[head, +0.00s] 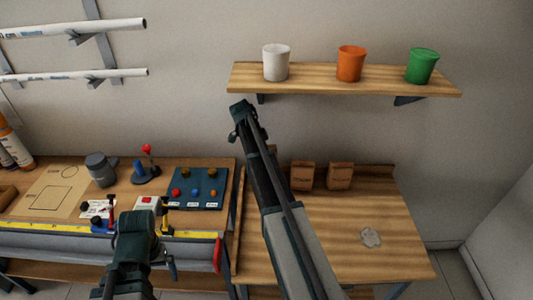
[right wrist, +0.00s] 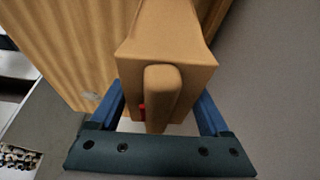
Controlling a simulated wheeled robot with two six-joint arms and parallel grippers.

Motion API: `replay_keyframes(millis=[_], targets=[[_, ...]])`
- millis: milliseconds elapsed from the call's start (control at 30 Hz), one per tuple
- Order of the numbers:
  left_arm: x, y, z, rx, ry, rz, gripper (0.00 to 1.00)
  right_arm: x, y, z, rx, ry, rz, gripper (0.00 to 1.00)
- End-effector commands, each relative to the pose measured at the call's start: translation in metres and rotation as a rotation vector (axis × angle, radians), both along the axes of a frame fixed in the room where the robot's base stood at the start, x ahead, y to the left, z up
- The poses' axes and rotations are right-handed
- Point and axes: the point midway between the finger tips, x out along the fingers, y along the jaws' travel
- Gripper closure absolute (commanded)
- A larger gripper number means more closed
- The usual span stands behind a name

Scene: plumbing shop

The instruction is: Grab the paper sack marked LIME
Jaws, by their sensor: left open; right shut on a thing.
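Two brown paper sacks, the left one (head: 303,177) and the right one (head: 340,177), stand at the back of the right table in the head view. Their print is too small to read. In the right wrist view, my right gripper (right wrist: 163,122) is shut on a tan-brown thing (right wrist: 195,78) that looks like a paper sack. A small red mark shows on it; no word is readable. My left gripper (head: 137,222) is open over the left bench's front edge.
The right table (head: 330,235) has a grey patch (head: 371,237) and is otherwise clear in front. A wall shelf (head: 310,84) holds white (head: 276,62), orange (head: 350,63) and green (head: 421,66) cups. The left bench carries a blue board (head: 195,203) and a grey pot (head: 100,169).

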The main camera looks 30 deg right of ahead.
Motion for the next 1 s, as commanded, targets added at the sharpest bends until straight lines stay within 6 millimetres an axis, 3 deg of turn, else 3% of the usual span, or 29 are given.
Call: replay_keyframes(millis=[33,500,700,1000], targets=[[0.0,0.0,-0.002,0.0,0.0,0.0,0.0,-0.015,0.008,-0.002,-0.001,0.0,0.001,1.0],[0.0,0.0,-0.002,0.0,0.0,0.0,0.0,-0.115,0.068,-0.001,-0.001,0.001,0.002,1.0],[0.0,0.0,-0.002,0.0,0.0,0.0,0.0,-0.139,0.084,-0.001,-0.001,0.0,0.001,1.0],[0.0,0.0,-0.002,0.0,0.0,0.0,0.0,-0.152,0.093,-0.001,-0.001,0.0,0.0,1.0]])
